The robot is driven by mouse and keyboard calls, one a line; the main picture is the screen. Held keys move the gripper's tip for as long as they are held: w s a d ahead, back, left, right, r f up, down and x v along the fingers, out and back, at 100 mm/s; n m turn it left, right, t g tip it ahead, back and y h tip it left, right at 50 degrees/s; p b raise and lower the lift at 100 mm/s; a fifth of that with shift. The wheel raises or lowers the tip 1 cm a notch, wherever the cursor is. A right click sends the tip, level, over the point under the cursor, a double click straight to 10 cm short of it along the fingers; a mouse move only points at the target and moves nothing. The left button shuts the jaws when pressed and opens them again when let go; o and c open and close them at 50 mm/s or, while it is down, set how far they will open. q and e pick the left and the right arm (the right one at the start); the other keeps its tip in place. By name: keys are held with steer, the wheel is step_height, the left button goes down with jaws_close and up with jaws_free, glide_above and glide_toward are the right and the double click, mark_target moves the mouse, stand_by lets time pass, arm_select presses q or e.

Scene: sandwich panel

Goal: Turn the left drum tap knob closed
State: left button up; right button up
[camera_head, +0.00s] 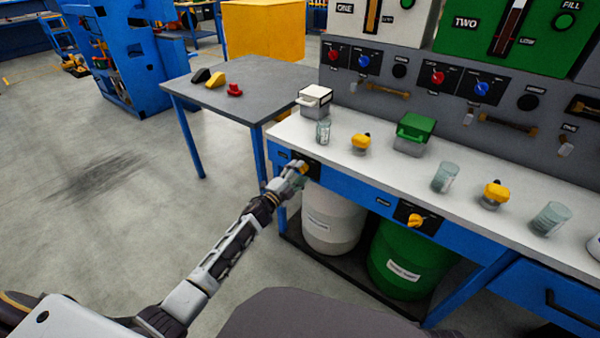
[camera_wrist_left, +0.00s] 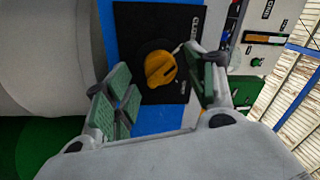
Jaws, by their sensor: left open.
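The left drum tap knob is yellow on a black plate on the blue front rail of the bench. In the left wrist view the knob (camera_wrist_left: 160,68) shows clearly, its grip bar tilted on the plate (camera_wrist_left: 150,25). My left gripper (camera_head: 293,177) is at that plate in the head view and partly covers it; a bit of the yellow knob (camera_head: 303,168) shows past it. In the wrist view its padded fingers are spread, one on each side of the knob. I cannot tell whether they touch it. My right gripper is out of view.
A white drum (camera_head: 333,222) and a green drum (camera_head: 405,262) stand under the bench. A second yellow knob (camera_head: 415,219) is on the rail further right. Glasses and yellow-topped items stand on the white benchtop (camera_head: 380,163). A grey table (camera_head: 255,85) stands behind; the floor at left is clear.

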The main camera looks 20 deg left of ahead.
arm_select(q)
steer(key=v, duration=1)
steer(key=shift+s, duration=0.35)
steer(key=shift+a+f, duration=0.15)
stand_by(0.6)
